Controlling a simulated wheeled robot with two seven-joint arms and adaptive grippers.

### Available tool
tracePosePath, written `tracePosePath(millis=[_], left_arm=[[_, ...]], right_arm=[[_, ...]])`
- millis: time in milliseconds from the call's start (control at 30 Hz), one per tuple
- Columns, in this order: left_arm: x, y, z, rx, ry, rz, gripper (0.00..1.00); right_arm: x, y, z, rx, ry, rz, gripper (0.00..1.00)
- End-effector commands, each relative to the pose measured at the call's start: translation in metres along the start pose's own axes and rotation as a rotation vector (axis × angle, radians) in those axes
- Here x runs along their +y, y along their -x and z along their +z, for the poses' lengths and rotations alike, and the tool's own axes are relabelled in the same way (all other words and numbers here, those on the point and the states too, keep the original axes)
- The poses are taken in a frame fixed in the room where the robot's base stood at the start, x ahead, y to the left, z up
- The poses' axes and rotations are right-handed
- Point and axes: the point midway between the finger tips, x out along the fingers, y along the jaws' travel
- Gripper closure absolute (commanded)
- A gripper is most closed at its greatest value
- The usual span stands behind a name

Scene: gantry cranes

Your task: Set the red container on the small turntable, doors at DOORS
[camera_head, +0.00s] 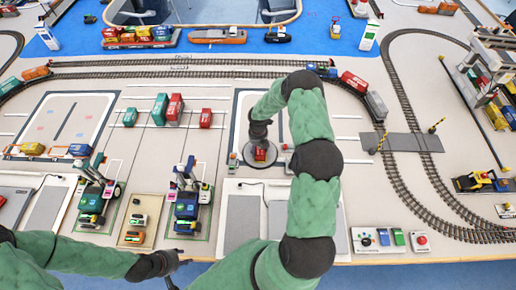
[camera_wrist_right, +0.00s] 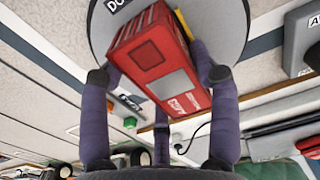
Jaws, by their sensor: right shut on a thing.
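The red container (camera_head: 260,154) is at the small round turntable (camera_head: 246,161) in the head view. In the right wrist view the red container (camera_wrist_right: 158,52) is in front of the grey turntable disc (camera_wrist_right: 233,30); I cannot tell whether it touches the disc. A dark label starting "DO" (camera_wrist_right: 116,4) is on the disc near one end of the container. My right gripper (camera_head: 260,142) is above the turntable, with its fingers (camera_wrist_right: 158,76) on both sides of the container, shut on it. My left gripper (camera_head: 178,272) is open and empty at the table's front edge.
Toy vehicles (camera_head: 187,205) stand in bays left of the turntable. Other containers (camera_head: 174,108) stand behind left. Rail tracks (camera_head: 230,72) run behind, with a train (camera_head: 354,82). A control panel (camera_head: 378,239) is at front right. Grey pads (camera_head: 243,218) lie in front of the turntable.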

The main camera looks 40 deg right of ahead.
Motion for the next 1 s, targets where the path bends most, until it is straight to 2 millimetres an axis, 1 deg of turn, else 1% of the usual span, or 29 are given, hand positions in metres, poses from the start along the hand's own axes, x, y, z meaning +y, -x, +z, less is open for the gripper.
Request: tracePosePath(millis=[167, 200, 267, 300, 600, 733, 867, 1000], left_arm=[[-0.001, -0.003, 0.0, 0.0, 0.0, 0.0, 0.6], [-0.001, -0.003, 0.0, 0.0, 0.0, 0.0, 0.6], [-0.001, -0.002, 0.0, 0.0, 0.0, 0.0, 0.6], [-0.001, -0.002, 0.0, 0.0, 0.0, 0.0, 0.6], [-0.001, -0.002, 0.0, 0.0, 0.0, 0.0, 0.6], [0.001, 0.001, 0.0, 0.0, 0.0, 0.0, 0.6], [0.001, 0.003, 0.0, 0.0, 0.0, 0.0, 0.6], [0.002, 0.006, 0.0, 0.0, 0.0, 0.0, 0.6]], right_arm=[[0.0, -0.003, 0.0, 0.0, 0.001, 0.0, 0.74], [0.0, -0.004, 0.0, 0.001, 0.001, 0.0, 0.33], [0.0, -0.003, -0.001, 0.001, 0.001, 0.0, 0.16], [0.0, -0.003, -0.001, 0.001, 0.001, 0.0, 0.15], [0.0, -0.002, -0.001, 0.001, 0.001, 0.0, 0.15], [0.0, 0.003, 0.0, 0.0, 0.001, 0.0, 0.15], [0.001, 0.022, 0.001, -0.002, 0.001, 0.0, 0.15], [0.001, 0.05, 0.001, -0.003, 0.0, 0.001, 0.15]])
